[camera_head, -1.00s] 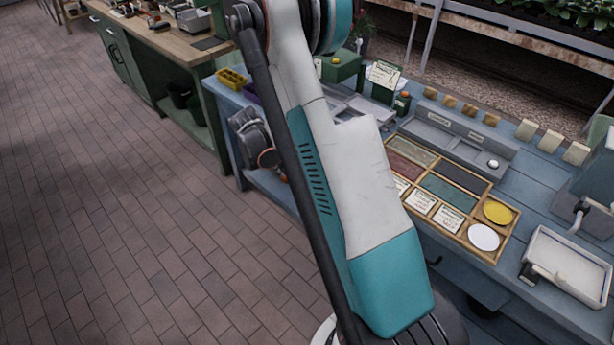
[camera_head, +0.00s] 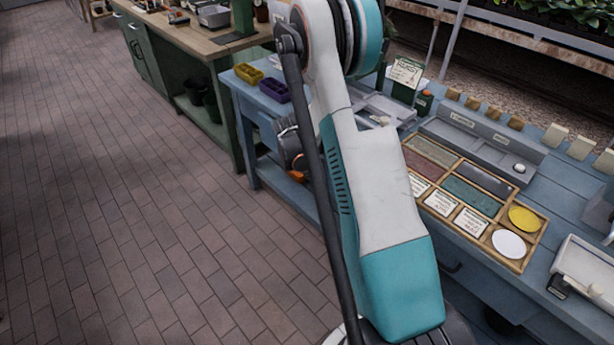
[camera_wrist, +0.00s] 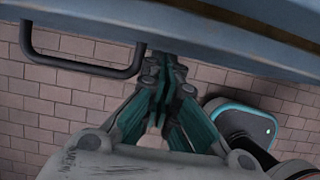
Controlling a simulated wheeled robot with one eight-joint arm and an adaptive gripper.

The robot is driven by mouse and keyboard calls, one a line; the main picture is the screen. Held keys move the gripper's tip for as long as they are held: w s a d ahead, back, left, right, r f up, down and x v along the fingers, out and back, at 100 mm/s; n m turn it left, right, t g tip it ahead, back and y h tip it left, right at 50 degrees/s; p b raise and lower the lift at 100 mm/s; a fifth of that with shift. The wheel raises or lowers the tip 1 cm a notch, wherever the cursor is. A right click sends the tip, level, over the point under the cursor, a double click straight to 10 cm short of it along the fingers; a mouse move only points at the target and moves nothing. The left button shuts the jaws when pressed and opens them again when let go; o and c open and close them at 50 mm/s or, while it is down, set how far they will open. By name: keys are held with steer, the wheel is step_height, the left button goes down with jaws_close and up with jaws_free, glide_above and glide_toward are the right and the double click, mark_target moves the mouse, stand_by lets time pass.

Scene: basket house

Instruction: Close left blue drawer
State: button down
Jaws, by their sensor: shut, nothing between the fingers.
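In the wrist view a blue front (camera_wrist: 215,35), apparently the drawer's, spans the top, with a dark bar handle (camera_wrist: 85,67) below it at left. My gripper (camera_wrist: 163,66) is shut and empty. Its fingertips are close to the blue front, to the right of the handle; I cannot tell if they touch it. In the head view my arm covers much of the blue bench (camera_head: 552,185), and the left drawer is mostly hidden. How far it stands open cannot be told. My wrist shows beside the bench's left end, but the fingertips are not clear there.
A yellow tray (camera_head: 248,73) and a purple tray (camera_head: 274,90) sit on the bench's left end. A wooden sample tray (camera_head: 478,193) and a white basin (camera_head: 590,272) stand farther right. Green cabinets (camera_head: 137,45) stand beyond. The brick floor (camera_head: 130,200) at left is clear.

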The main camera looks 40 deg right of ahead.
mark_target(321, 165)
steer(key=shift+d, duration=0.1)
steer(key=d, duration=0.4)
steer(key=shift+w+d, duration=0.25)
steer(key=shift+d, duration=0.15)
steer(key=shift+a, duration=0.1)
